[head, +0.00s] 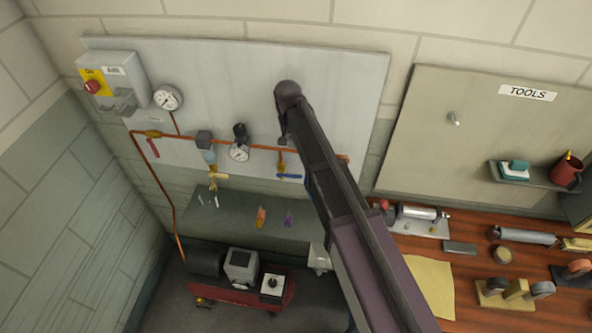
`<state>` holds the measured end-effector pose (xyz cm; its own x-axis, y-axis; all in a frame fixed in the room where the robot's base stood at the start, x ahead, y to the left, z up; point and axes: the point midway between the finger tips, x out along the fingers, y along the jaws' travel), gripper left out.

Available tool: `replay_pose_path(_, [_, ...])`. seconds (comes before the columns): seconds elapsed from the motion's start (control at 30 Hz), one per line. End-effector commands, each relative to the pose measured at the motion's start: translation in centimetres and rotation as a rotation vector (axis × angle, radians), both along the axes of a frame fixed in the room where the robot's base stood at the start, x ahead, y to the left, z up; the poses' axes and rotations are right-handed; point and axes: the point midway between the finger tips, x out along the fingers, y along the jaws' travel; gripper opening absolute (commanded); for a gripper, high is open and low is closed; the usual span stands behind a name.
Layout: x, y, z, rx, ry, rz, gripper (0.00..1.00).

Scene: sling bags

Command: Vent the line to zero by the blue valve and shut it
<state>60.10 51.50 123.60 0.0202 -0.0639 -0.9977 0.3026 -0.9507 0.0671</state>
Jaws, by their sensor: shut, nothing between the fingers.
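The blue valve (289,176) is a flat blue lever on a short brass drop below the copper pipe (262,147). Its lever lies level, crosswise to the drop. A large round gauge (168,97) stands on a stub at the left of the wall panel. A smaller gauge (239,152) sits on the regulator in the middle. Both needles are too small to read surely. My dark arm crosses the view just right of the blue valve and hides part of the pipe. My gripper cannot be made out; the arm hides that area.
A red lever (152,147) and a yellow lever (215,176) hang left of the blue valve. A switch box with a red button (92,87) is at the far left. A red compressor (240,285) stands below. A wooden bench (470,275) with tools fills the right.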

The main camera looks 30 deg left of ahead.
Motion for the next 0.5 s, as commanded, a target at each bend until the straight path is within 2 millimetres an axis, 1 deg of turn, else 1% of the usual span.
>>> replay_pose_path(0.27, [0.0, 0.0, -0.5, 0.000, 0.000, 0.000, 0.00])
replay_pose_path(0.5, [0.0, -0.1, -1.9, 0.000, 0.000, 0.000, 0.00])
